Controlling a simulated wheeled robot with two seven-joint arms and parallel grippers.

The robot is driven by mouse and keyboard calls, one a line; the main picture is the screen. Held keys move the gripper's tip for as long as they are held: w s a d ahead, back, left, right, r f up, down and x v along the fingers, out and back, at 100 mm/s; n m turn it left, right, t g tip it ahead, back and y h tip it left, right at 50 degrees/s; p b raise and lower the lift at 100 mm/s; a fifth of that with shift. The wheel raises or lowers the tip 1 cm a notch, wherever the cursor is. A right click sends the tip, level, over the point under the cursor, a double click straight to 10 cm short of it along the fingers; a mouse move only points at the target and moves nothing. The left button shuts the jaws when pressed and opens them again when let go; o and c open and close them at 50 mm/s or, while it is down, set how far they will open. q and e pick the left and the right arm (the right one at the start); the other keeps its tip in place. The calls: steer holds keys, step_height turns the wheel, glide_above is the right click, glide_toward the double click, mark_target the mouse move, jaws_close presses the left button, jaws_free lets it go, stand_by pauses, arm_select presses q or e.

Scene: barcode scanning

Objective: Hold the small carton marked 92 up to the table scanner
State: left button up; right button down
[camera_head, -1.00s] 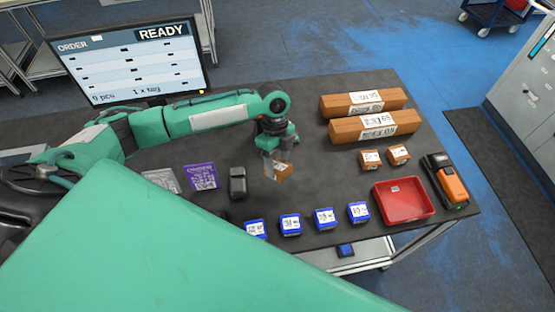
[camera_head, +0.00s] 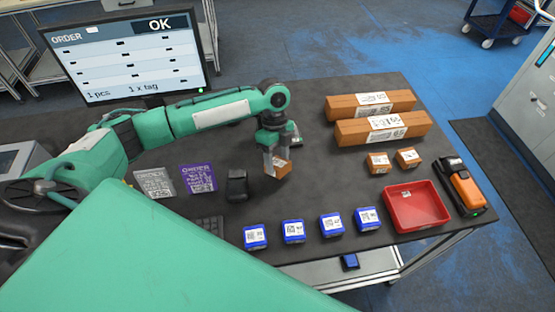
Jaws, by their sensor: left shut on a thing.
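My left gripper (camera_head: 277,160) is shut on a small brown carton (camera_head: 284,171) and holds it over the middle of the table. The number on the carton is too small to read. A small black upright device (camera_head: 237,185), which looks like the table scanner, stands just left of the held carton, with a gap between them. The monitor (camera_head: 130,60) at the back left shows "OK" and "1 pcs". My right gripper is not in view.
Two long brown cartons (camera_head: 383,128) lie at the back right, with two small cartons (camera_head: 379,163) before them. A red tray (camera_head: 445,209), an orange-black handheld device (camera_head: 466,190), several blue boxes (camera_head: 292,232) and a purple order card (camera_head: 199,179) lie around.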

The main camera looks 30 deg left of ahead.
arm_select(q)
steer(key=s+d+r+p, duration=0.8)
steer(key=s+r+p, duration=0.2)
steer(key=p, duration=0.5)
steer(key=shift+s+p, duration=0.25)
steer(key=shift+p, duration=0.05)
steer(key=shift+w, duration=0.1)
